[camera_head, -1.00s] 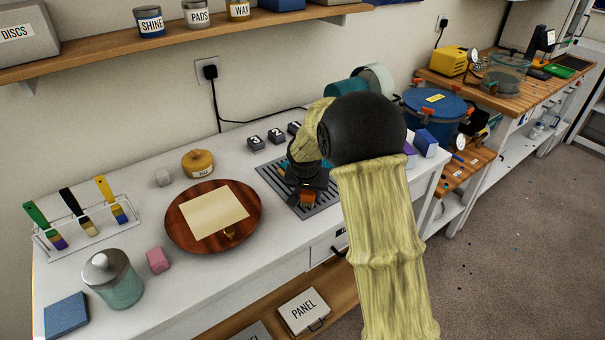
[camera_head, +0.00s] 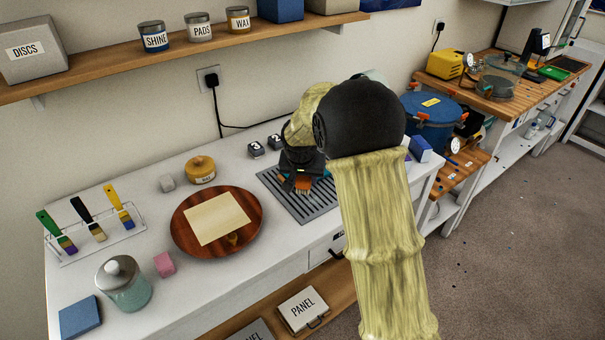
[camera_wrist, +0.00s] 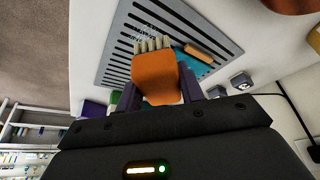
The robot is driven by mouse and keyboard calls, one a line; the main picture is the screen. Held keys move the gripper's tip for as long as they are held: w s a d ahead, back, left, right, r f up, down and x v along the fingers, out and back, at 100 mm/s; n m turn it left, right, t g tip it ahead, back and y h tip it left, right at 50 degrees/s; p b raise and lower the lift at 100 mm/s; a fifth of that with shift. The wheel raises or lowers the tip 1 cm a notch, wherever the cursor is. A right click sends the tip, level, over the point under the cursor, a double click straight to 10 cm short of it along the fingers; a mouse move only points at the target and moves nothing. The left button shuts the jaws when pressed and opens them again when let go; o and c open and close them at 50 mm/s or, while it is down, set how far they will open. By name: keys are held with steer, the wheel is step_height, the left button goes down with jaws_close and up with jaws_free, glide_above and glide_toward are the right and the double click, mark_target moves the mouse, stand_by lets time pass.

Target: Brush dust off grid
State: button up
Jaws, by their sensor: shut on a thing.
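The grey slatted grid (camera_head: 322,211) lies on the white worktop, and it also fills the upper middle of the wrist view (camera_wrist: 117,57). My gripper (camera_head: 301,173) is over the grid's back part, shut on an orange-handled brush (camera_wrist: 158,77). The brush's pale bristles point at the slats; I cannot tell whether they touch. Fine pale streaks, perhaps dust, show by the bristles in the wrist view. A teal and orange item (camera_wrist: 196,56) shows beside the brush at the grid. My arm hides part of the grid's right side in the head view.
A round wooden board (camera_head: 183,236) with a cream sheet (camera_head: 216,218) is left of the grid. Small dark numbered blocks (camera_head: 255,150) stand behind it. A brush rack (camera_head: 100,238), a lidded jar (camera_head: 124,287) and a pink block (camera_head: 164,264) are farther left.

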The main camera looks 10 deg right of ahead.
steer(key=shift+w+d+f, duration=0.1)
steer(key=shift+d, duration=0.35)
steer(key=shift+a, duration=0.1)
steer(key=shift+a, duration=0.1)
steer(key=s+d+p, duration=0.1)
steer(key=p, duration=0.3)
steer(key=shift+f+n, duration=0.3)
steer(key=shift+f, duration=0.05)
steer(key=shift+n+y, duration=0.3)
steer(key=shift+n, duration=0.4)
steer(key=s+d+p, duration=0.1)
steer(key=p, duration=0.2)
steer(key=s+d+f+p, duration=0.1)
steer(key=s+p, duration=0.1)
steer(key=p, duration=0.1)
steer(key=s+d+f+p, duration=0.1)
steer(key=p, duration=0.2)
steer(key=shift+s+f+p, duration=0.2)
steer(key=shift+s+p, duration=0.1)
steer(key=shift+s, duration=0.05)
steer(key=s+d+n+p, duration=0.1)
steer(key=s+d+p, duration=0.2)
steer(key=s+p, duration=0.4)
steer(key=shift+s+d+r+y+p, duration=0.2)
steer(key=shift+s+y+p, duration=0.15)
steer(key=shift+p, duration=0.35)
